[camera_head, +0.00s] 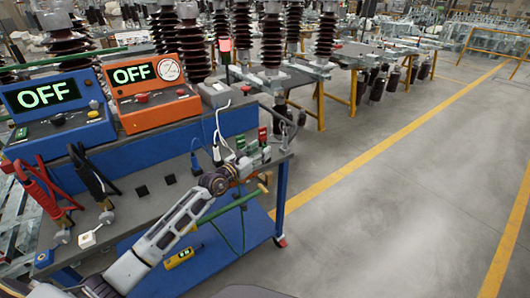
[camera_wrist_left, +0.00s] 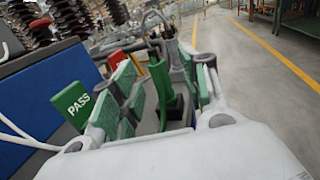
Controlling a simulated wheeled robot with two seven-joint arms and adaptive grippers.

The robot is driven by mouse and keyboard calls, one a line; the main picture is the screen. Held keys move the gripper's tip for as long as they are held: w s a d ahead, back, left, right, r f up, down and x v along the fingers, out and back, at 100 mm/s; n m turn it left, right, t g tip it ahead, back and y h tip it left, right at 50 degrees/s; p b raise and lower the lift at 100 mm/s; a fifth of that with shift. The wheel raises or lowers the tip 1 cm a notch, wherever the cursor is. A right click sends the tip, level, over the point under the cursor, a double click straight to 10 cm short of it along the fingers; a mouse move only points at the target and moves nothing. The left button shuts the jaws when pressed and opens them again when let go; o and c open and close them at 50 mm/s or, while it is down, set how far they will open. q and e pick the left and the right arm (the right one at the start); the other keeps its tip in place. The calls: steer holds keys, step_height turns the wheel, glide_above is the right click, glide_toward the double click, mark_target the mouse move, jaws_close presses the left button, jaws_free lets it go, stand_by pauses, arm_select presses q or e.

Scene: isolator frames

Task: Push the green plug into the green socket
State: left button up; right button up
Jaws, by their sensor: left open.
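My left gripper (camera_head: 252,165) is at the right end of the blue cart's top, its arm reaching in from the lower left. In the left wrist view the gripper (camera_wrist_left: 165,100) is open, with green-lined fingers on either side of a green upright piece (camera_wrist_left: 160,85). A dark block with green parts (camera_wrist_left: 176,106) sits just beside that piece, low between the fingers. I cannot tell which of these is the plug and which the socket, or whether they are joined. In the head view the gripper hides most of this spot. My right gripper is not in view.
A green PASS sign (camera_wrist_left: 73,103) and a red sign (camera_wrist_left: 117,60) stand close to the left finger. An orange OFF unit (camera_head: 150,110) and a blue OFF unit (camera_head: 60,130) stand on the cart. Red clamps (camera_head: 48,190) lie left. Open floor (camera_head: 400,190) is on the right.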

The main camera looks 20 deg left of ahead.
mark_target(265, 144)
arm_select(q)
steer(key=shift+x, duration=0.9)
steer(key=shift+w, duration=0.35)
steer(key=shift+w+d+b, duration=0.25)
steer(key=shift+w+b, duration=0.1)
steer(key=shift+w, duration=0.4)
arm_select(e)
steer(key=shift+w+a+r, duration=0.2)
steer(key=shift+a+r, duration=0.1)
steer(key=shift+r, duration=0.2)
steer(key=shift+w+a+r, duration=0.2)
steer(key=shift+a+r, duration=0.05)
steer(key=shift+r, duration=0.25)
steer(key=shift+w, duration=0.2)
